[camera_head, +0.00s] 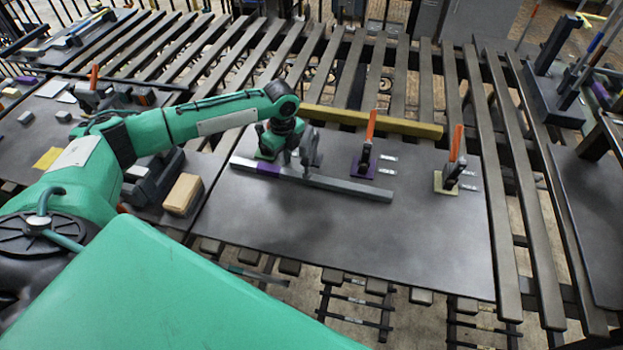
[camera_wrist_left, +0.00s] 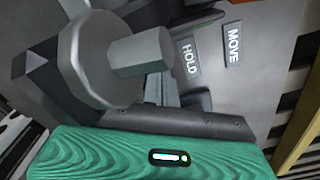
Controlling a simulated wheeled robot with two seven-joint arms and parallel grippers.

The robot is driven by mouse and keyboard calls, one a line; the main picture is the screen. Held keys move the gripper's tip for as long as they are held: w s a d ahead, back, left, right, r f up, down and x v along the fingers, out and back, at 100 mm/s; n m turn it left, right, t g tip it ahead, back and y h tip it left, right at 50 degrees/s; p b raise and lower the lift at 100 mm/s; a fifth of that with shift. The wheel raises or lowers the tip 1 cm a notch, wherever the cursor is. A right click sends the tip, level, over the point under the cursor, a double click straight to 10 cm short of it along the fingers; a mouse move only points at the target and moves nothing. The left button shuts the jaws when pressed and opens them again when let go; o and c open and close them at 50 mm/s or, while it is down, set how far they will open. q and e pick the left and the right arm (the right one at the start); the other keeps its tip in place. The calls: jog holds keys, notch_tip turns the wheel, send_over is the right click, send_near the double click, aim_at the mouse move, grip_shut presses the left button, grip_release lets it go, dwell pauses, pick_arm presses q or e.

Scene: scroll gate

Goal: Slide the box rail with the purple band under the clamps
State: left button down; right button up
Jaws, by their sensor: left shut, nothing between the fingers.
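The grey box rail (camera_head: 340,185) lies on the dark work plate. Its purple band (camera_head: 268,169) is near its left end. Two clamps with upright orange handles stand behind and right of it: one on a purple base (camera_head: 378,170), one on a pale yellow base (camera_head: 444,183). The rail's right end lies in front of the purple-based clamp, not visibly under either. My left gripper (camera_head: 307,166) is shut and empty, low at the rail's back side, right of the band; whether it touches the rail cannot be told. My right gripper is out of view.
The plate (camera_head: 390,245) is clear in front of the rail. A yellow bar (camera_head: 372,122) runs along its back edge. A tan block (camera_head: 183,194) sits to the left. HOLD (camera_wrist_left: 188,58) and MOVE (camera_wrist_left: 233,44) labels show in the left wrist view.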

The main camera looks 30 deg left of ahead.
pick_arm(q)
jog(key=shift+s+d+p, duration=0.25)
jog(key=shift+s+p, duration=0.7)
jog(key=shift+s, duration=0.2)
jog(key=shift+w, duration=0.15)
jog(key=shift+w+a, duration=0.15)
jog(key=shift+w, duration=0.4)
jog(key=shift+w+a, duration=0.15)
jog(key=shift+w, duration=0.4)
jog(key=shift+r, duration=0.1)
notch_tip(320, 180, up, 8)
jog(key=p, duration=0.8)
jog(key=shift+f, duration=0.2)
